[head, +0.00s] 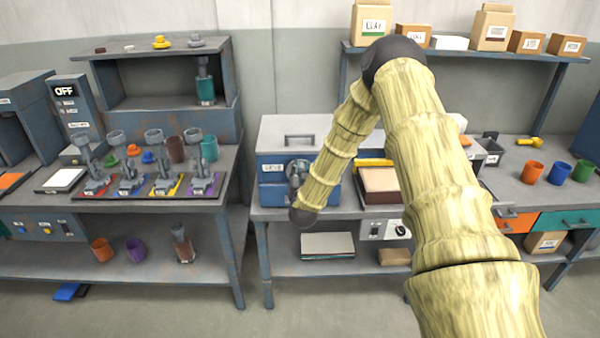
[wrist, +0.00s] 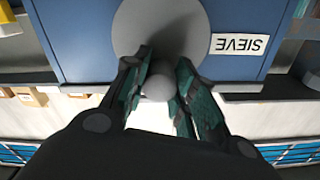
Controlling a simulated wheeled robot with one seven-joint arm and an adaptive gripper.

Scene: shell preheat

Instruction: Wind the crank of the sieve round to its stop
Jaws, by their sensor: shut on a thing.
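The sieve (head: 269,192) is a blue box with a grey top and a white label, standing on the middle bench in the head view. Its blue front face (wrist: 75,35) fills the top of the wrist view, with the SIEVE label (wrist: 238,44) upside down. The crank has a round grey disc (wrist: 160,28) and a rounded grey knob (wrist: 157,88). My gripper (wrist: 159,76) is shut on the crank knob, with a dark green finger on each side. In the head view my gripper (head: 295,180) is small at the sieve's front, and my arm hides the sieve's right part.
The left bench carries several grey devices on coloured mats and a unit with an OFF display (head: 65,91). Orange, blue and green cups stand on the right bench (head: 515,195). Boxes line the shelf above.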

